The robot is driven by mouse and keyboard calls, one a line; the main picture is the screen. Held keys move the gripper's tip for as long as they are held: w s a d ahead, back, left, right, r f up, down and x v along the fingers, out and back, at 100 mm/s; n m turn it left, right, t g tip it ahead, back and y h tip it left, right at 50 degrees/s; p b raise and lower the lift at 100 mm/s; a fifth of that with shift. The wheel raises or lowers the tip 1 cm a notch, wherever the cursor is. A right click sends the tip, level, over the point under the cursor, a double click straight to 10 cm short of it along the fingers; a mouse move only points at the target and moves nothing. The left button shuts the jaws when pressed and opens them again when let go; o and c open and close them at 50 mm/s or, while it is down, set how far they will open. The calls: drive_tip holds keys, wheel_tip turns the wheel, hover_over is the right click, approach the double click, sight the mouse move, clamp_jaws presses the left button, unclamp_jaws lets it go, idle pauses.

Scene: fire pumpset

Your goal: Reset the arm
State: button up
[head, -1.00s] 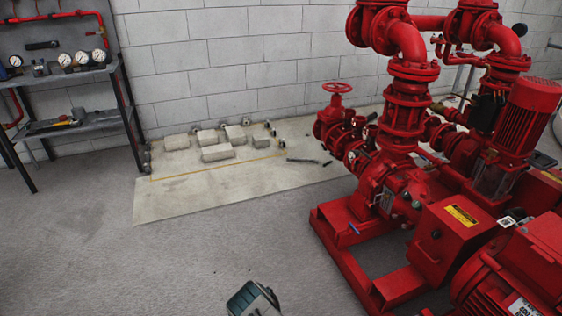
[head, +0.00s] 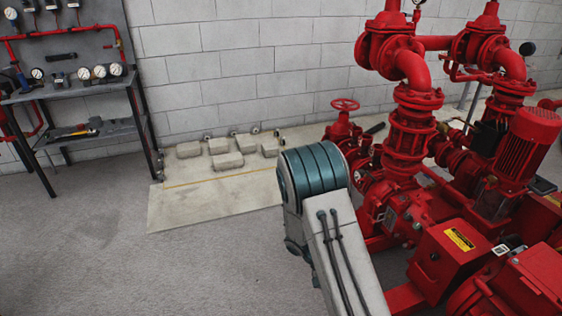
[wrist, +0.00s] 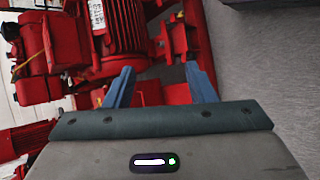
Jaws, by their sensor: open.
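My gripper (wrist: 160,88) shows in the wrist view with its two blue fingers spread apart and nothing between them. Beyond the fingers are the red frame and motor of the pumpset, seen turned on its side. In the head view my arm (head: 318,190) rises from the bottom middle, with a teal-banded joint at its top. It covers part of the pumpset's left side. The gripper itself is not seen in the head view.
The red pumpset (head: 440,245) fills the right side. A grey shelf (head: 85,90) with gauges and tools stands at the left. Several concrete blocks (head: 228,160) lie on a pale slab (head: 190,205) by the wall. The grey floor (head: 140,275) at the lower left is clear.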

drive_tip(key=s+a+r+t+y+p, duration=0.1)
drive_tip(key=s+r+t+y+p, duration=0.1)
drive_tip(key=r, duration=1.1)
drive_tip(key=s+a+r+t+y+p, duration=0.2)
drive_tip(key=s+r+y+p, duration=0.2)
drive_tip(key=r, duration=1)
drive_tip(key=s+a+r+t+y+p, duration=0.1)
drive_tip(key=s+r+t+y+p, duration=0.2)
drive_tip(key=s+r+p, duration=0.5)
wheel_tip(320, 180, up, 6)
drive_tip(key=shift+a+r, duration=0.1)
drive_tip(key=shift+a, duration=0.25)
